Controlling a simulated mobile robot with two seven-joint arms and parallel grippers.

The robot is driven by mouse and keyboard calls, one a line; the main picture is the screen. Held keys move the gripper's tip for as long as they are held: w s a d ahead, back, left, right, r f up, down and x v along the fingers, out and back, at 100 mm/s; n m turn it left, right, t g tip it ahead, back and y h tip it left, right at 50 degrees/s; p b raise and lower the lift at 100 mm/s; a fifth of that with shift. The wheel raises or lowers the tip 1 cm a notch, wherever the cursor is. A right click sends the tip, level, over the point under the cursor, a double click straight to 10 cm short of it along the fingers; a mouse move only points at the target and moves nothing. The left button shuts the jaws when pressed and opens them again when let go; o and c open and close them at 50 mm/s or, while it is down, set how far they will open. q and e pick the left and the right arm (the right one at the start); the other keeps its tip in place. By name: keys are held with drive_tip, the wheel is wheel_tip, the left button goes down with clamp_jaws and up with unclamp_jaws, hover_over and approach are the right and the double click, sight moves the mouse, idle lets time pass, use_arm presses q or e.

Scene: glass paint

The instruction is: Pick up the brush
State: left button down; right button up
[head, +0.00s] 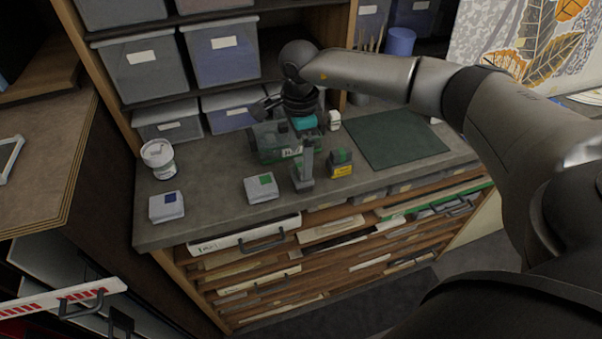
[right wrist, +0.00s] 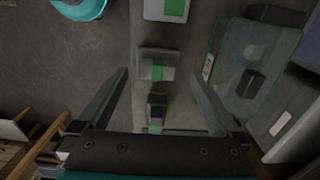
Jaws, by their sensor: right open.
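I cannot make out a single brush for certain. Several thin tan sticks, perhaps brushes, stand upright at the back (head: 369,44), beside a blue cup. My left gripper is out of view.
The grey counter (head: 220,160) holds a white jar (head: 158,159), blue-labelled block (head: 166,206), green-labelled block (head: 261,188), clear green-edged tub (right wrist: 270,35), yellow-black box (head: 340,164) and dark green mat (head: 393,138). Shelved bins (head: 145,66) stand behind. Drawers lie below.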

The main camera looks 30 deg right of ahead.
sight(301, 164)
drive_tip(key=shift+s+f+p, duration=0.2)
drive_tip(key=shift+f+p, duration=0.3)
drive_tip(key=shift+f, duration=2.4)
drive_tip(key=c, duration=1.2)
wheel_tip(301, 164, up, 20)
drive_tip(key=b, duration=0.1)
